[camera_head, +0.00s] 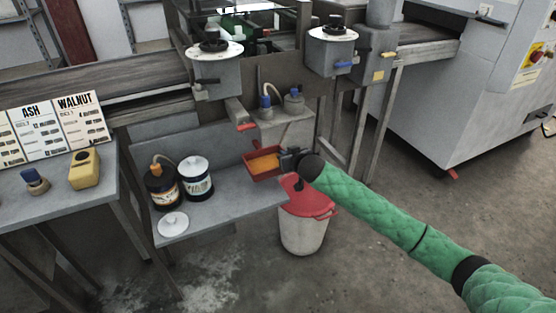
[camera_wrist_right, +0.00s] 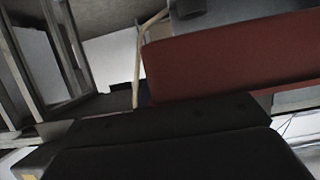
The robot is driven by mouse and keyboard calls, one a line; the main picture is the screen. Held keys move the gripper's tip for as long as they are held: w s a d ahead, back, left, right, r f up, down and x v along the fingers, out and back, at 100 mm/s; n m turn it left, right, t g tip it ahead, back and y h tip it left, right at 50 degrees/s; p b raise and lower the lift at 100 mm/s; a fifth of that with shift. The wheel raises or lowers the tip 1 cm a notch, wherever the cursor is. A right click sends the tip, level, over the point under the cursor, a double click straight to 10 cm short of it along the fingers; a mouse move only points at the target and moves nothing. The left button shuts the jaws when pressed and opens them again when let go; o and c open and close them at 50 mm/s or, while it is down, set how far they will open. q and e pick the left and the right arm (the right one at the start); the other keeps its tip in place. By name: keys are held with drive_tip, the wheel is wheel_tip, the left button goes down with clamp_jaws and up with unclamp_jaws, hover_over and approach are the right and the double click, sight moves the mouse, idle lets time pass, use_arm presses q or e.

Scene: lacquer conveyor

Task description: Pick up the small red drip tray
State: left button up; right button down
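The small red drip tray (camera_head: 264,176) is at the back right of the grey lower shelf, with orange liquid or an orange surface inside. I cannot tell whether it rests on the shelf or is just above it. My right gripper (camera_head: 288,160) is at the tray's right end, touching or very close to it. In the right wrist view the tray's red wall (camera_wrist_right: 235,62) fills the upper right, just beyond the dark gripper body. The fingertips are hidden, so their opening does not show. My left gripper is out of view.
The shelf (camera_head: 235,196) also holds a dark bottle (camera_head: 161,188), a white can (camera_head: 196,180) and a white lid (camera_head: 173,224). A white bucket with a red lid (camera_head: 304,232) stands below my right gripper. Coating machine parts (camera_head: 216,72) hang above. Sample cards stand at left.

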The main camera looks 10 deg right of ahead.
drive_tip(key=shift+w+d+r, duration=0.15)
drive_tip(key=shift+d+r, duration=0.35)
drive_tip(key=shift+d, duration=0.35)
drive_tip(key=shift+w+d+r, duration=0.15)
drive_tip(key=shift+d+r, duration=0.4)
drive_tip(key=shift+d, duration=0.25)
drive_tip(key=shift+w+d+r, duration=0.15)
drive_tip(key=shift+d+r, duration=0.35)
drive_tip(key=shift+d, duration=0.35)
